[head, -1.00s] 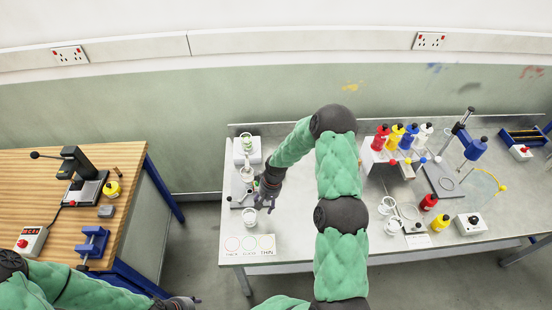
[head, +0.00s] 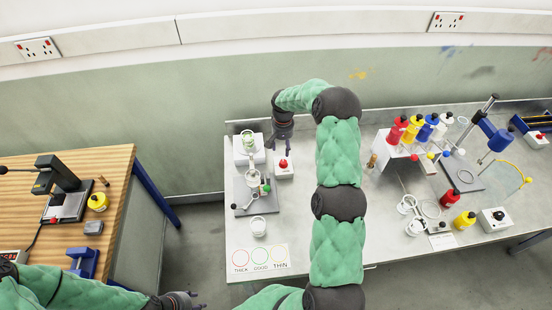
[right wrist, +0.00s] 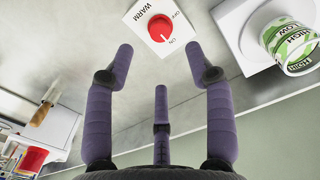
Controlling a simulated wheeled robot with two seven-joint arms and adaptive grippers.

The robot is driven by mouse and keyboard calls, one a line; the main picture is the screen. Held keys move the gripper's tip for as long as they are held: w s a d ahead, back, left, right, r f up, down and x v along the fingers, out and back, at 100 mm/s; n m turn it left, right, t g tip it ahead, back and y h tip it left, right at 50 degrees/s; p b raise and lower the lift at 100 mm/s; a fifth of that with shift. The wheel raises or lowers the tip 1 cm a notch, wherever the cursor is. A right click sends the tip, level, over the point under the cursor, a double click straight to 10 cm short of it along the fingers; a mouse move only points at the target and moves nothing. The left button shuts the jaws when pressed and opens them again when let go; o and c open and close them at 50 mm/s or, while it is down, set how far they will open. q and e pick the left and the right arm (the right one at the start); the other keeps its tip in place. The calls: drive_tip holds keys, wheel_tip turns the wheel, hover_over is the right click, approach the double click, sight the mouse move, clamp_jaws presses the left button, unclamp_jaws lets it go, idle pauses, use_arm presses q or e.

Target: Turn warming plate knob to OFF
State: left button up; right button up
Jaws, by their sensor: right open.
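The red warming plate knob (head: 283,163) sits on a small white box (head: 284,174) on the grey bench. In the right wrist view the knob (right wrist: 161,28) shows labels WARM, ON and OFF, and its pale mark appears to point toward ON. My right gripper (head: 281,146) is just behind the knob, over the bench. In the right wrist view its fingers (right wrist: 160,65) are spread and empty, with the knob ahead between the tips and apart from them. My left gripper (head: 182,300) is low at the bottom left, away from the bench; its jaw opening is unclear.
Left of the knob stands a white unit with a green-and-white cup (head: 249,141). In front is a small stand (head: 255,202) with a lever, then a white cup (head: 258,228) and a printed card (head: 257,260). Colored bottles (head: 412,129) stand at the right.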

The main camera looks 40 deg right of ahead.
sight(283, 162)
drive_tip(key=f, duration=1)
drive_tip(key=shift+w+d+f+p, duration=0.1)
drive_tip(key=shift+d+f+p, duration=0.15)
drive_tip(key=shift+d+p, duration=0.1)
clamp_jaws()
